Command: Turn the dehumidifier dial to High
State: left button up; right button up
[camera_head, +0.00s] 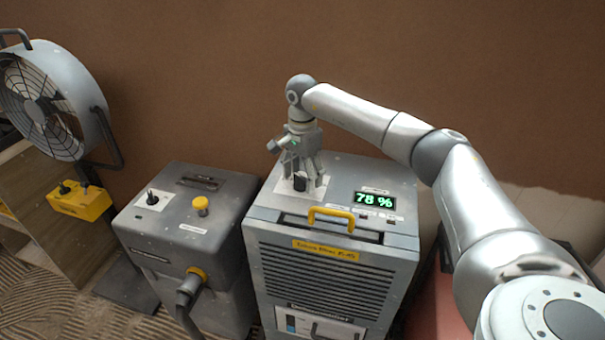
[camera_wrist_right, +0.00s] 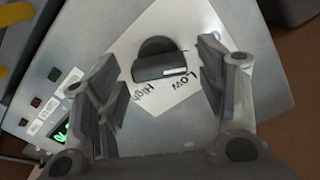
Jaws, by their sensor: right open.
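The grey dehumidifier (camera_head: 330,235) stands in the middle of the head view, with a yellow handle and a green "78 %" display (camera_head: 374,200) on top. Its black dial (camera_head: 299,184) sits on a white plate and shows larger in the right wrist view (camera_wrist_right: 158,60). The dial's white mark is at the right end of its bar, on the side of the word Low. High is printed further left. My right gripper (camera_head: 305,180) is over the dial, open, with one finger on each side of it in the wrist view (camera_wrist_right: 162,80). I see a gap at both sides. My left gripper is not in view.
A second grey machine (camera_head: 185,235) with a yellow knob and a plugged cable stands left of the dehumidifier. A grey fan (camera_head: 50,105) and a yellow box (camera_head: 80,200) are at the far left. A brown wall is close behind.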

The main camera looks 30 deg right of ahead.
jog(key=c, duration=1)
